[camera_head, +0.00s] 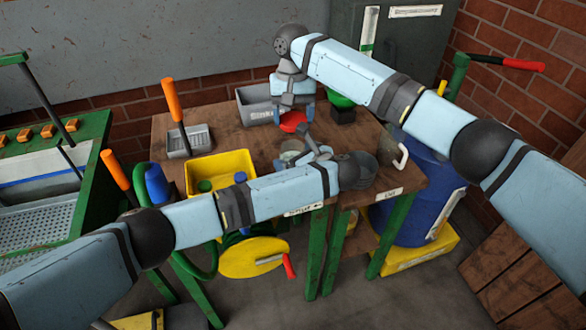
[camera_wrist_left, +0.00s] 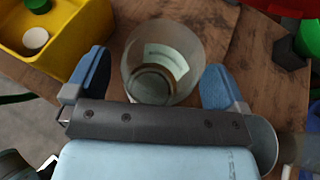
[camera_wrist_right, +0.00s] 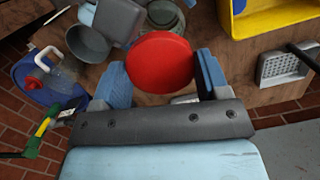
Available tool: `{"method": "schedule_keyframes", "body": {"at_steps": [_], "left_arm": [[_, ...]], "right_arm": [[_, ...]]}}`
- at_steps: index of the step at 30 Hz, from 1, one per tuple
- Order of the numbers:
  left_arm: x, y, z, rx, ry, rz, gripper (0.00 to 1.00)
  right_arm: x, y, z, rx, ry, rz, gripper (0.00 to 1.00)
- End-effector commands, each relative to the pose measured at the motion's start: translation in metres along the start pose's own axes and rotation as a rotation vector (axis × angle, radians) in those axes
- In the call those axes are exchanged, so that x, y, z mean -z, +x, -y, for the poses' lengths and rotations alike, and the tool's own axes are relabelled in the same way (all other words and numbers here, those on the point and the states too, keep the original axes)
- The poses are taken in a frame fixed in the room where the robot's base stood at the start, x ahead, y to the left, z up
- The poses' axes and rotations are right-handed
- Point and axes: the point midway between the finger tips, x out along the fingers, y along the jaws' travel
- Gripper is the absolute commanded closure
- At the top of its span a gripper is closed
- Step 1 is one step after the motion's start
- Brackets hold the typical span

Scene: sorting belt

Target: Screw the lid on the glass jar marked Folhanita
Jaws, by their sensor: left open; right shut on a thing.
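The red lid (camera_head: 292,121) is held above the table in my right gripper (camera_head: 293,110); in the right wrist view the lid (camera_wrist_right: 160,62) sits between the two blue fingers. A clear glass jar (camera_wrist_left: 162,58) stands on the wooden table with its mouth uncovered. It has a pale label that I cannot read. My left gripper (camera_wrist_left: 154,82) is open, with one finger on each side of the jar. In the head view, my left arm partly hides the jar (camera_head: 291,155). The lid is apart from the jar.
A yellow bin (camera_head: 222,166) with green and white lids inside stands left of the jar. A grey bin (camera_head: 256,106) is behind, and a grey scoop tray (camera_head: 190,141) lies at the back left.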

Motion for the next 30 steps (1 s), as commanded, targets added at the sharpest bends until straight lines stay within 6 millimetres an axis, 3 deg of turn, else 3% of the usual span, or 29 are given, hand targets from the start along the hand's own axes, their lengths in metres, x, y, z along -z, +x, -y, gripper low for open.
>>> {"method": "schedule_keyframes", "body": {"at_steps": [6, 14, 15, 24, 30], "left_arm": [[0.0, 0.014, 0.0, 0.0, 0.0, 0.0, 0.0], [0.0, 0.016, 0.0, 0.0, 0.0, 0.0, 0.0], [0.0, 0.016, -0.001, -0.001, 0.0, 0.0, 0.02], [0.0, 0.016, -0.001, -0.001, 0.001, 0.0, 0.69], [0.001, 0.016, -0.001, -0.001, 0.001, 0.0, 0.69]], "right_arm": [[0.0, 0.0, 0.0, 0.0, 0.0, 0.0, 0.56], [0.0, 0.0, 0.0, 0.0, 0.0, 0.0, 0.56], [0.0, 0.0, 0.0, 0.0, 0.0, 0.0, 0.56], [0.0, -0.001, 0.0, 0.0, 0.0, 0.0, 0.56], [0.001, 0.012, 0.0, 0.0, 0.0, 0.002, 0.56]]}}
